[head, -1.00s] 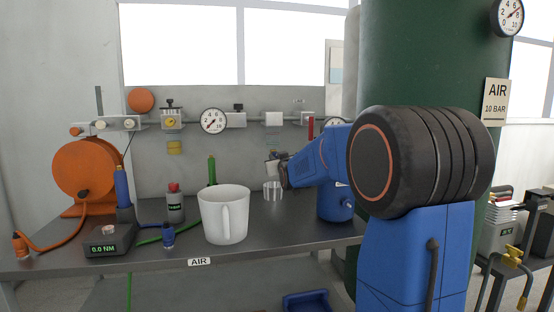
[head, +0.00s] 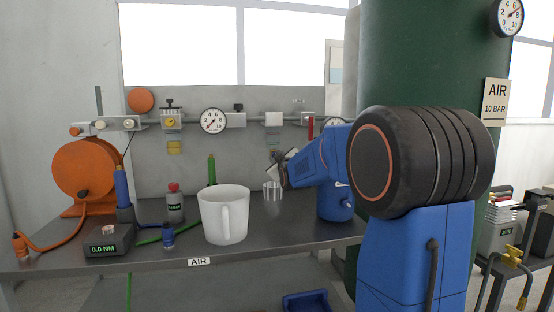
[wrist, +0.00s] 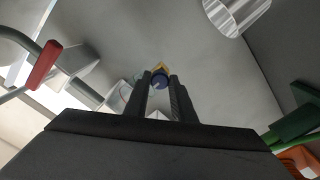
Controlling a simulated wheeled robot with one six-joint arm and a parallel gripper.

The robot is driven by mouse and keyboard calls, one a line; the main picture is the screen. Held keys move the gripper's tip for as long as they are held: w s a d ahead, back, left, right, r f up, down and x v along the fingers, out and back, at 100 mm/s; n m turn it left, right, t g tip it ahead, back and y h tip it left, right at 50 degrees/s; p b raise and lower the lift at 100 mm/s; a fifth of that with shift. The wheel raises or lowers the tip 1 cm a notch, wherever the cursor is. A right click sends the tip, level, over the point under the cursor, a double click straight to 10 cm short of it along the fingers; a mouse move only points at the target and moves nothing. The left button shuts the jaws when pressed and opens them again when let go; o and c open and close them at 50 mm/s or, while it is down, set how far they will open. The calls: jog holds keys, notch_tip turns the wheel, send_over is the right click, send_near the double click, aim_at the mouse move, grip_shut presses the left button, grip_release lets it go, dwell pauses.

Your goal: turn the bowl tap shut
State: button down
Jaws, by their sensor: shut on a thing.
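In the head view my gripper (head: 274,156) is beneath the pipe run, in front of the back panel. The tap is too small and too covered there to make out. A pale, clear shape beside the fingers in the wrist view may be the bowl; I cannot tell.
A large white mug (head: 224,214) is at the bench front.

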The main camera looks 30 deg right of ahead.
dwell(0.4)
jog(key=c, duration=1.5)
grip_release()
jog(key=shift+s+a, duration=0.1)
jog(key=shift+s, duration=0.05)
jog(key=v, duration=1.7)
jog(key=shift+s, duration=0.1)
